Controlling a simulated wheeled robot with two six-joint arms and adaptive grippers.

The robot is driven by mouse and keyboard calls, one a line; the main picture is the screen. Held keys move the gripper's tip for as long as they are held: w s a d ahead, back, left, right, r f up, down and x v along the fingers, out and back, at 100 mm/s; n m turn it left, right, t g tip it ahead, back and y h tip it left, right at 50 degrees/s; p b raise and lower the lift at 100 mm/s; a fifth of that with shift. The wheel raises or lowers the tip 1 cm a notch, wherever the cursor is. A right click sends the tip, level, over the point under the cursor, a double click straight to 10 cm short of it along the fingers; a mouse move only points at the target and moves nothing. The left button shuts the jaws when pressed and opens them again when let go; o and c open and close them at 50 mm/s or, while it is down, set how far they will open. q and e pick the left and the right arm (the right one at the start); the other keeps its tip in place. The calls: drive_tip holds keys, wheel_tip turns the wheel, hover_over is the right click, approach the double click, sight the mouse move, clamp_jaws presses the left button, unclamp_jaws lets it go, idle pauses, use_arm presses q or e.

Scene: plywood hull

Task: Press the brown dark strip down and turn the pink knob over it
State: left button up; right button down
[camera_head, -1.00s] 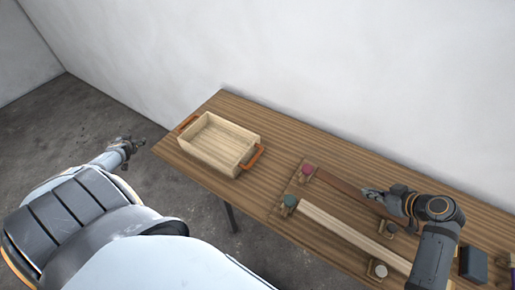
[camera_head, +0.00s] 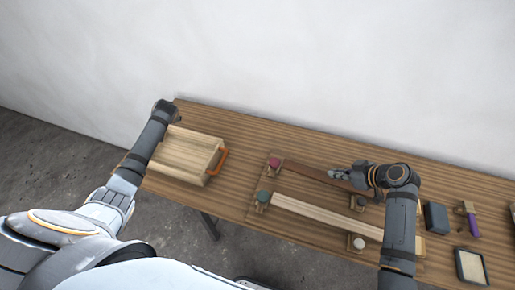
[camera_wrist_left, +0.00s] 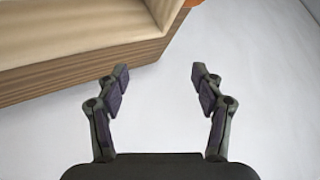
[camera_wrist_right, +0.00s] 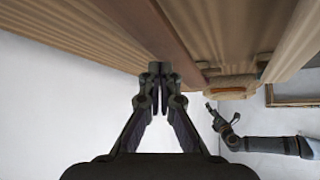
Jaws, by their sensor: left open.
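The brown dark strip (camera_head: 312,172) lies along the back of a wooden fixture on the table. The pink knob (camera_head: 275,163) stands at its left end; whether it overlaps the strip is too small to tell. My right gripper (camera_head: 338,174) is over the strip, right of the knob. In the right wrist view its fingertips (camera_wrist_right: 159,68) are together beside the brown strip (camera_wrist_right: 168,35); contact is unclear. My left gripper (camera_wrist_left: 160,70) is open and empty near the wooden crate. In the head view its fingers are hidden behind the wrist.
A pale strip (camera_head: 320,214) with a teal knob (camera_head: 262,196) lies in front. The wooden crate (camera_head: 185,152) with an orange handle stands left. A dark block (camera_head: 436,217), purple-handled tool (camera_head: 472,222) and framed tray (camera_head: 471,265) are right. A wall stands behind.

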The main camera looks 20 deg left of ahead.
use_arm(q)
drive_tip(key=w+d+m+h, duration=0.2)
drive_tip(key=d+m+h, duration=0.1)
drive_tip(key=d, duration=1)
drive_tip(key=m+g+h, duration=0.3)
drive_tip(key=m+h, duration=0.4)
drive_tip(key=m, duration=0.2)
approach(273, 163)
drive_tip(key=x, duration=1)
drive_tip(key=shift+w+f, duration=0.15)
drive_tip(key=c, duration=1.1)
use_arm(e)
drive_tip(key=shift+d, duration=0.1)
use_arm(q)
drive_tip(key=shift+c, duration=0.2)
use_arm(e)
drive_tip(key=shift+f, duration=0.1)
